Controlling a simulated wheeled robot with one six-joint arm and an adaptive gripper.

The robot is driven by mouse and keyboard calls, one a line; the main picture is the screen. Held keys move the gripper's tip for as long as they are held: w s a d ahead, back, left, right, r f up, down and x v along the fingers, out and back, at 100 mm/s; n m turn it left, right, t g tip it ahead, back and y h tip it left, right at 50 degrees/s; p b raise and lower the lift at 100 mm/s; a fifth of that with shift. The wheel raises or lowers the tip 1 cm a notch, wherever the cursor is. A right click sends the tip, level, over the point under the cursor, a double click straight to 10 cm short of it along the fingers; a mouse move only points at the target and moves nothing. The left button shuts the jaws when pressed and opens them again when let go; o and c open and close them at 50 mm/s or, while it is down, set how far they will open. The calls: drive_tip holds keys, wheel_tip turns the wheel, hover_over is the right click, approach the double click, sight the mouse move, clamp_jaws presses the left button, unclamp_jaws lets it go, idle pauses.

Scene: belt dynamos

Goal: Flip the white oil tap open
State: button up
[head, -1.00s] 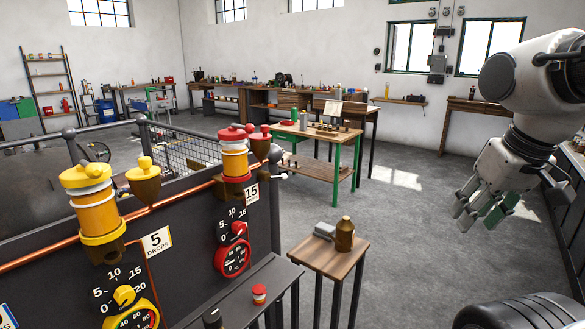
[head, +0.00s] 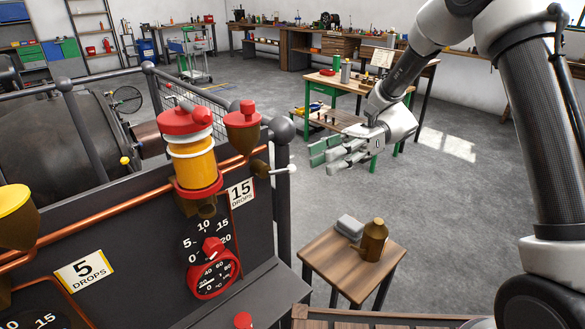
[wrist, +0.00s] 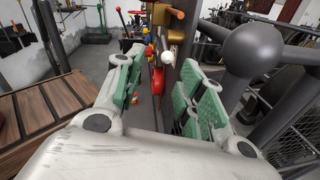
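The oil tap (head: 262,168) is a small brass fitting at the right end of the dark panel, below the red-capped oiler. Its white lever (head: 283,170) points right, roughly level, ending in a small white knob. In the wrist view the white knob (wrist: 167,58) shows ahead between the fingers, with brass parts (wrist: 178,28) above it. My gripper (head: 328,154) is open and empty, to the right of the lever and apart from it, with its green-padded fingers pointing left. The wrist view also shows the open fingers (wrist: 157,92).
The dark panel (head: 140,215) carries a yellow-and-red oiler (head: 195,165), a brass cup with red lid (head: 243,130) and a red dial (head: 212,277). A post with a ball top (head: 283,128) stands beside the tap. A small wooden table (head: 330,262) holds a brown bottle (head: 373,240).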

sight(295, 167)
drive_tip(key=shift+y, duration=0.3)
drive_tip(key=x, duration=0.8)
drive_tip(key=shift+w+a+f, duration=0.25)
drive_tip(key=shift+a, duration=0.2)
clamp_jaws()
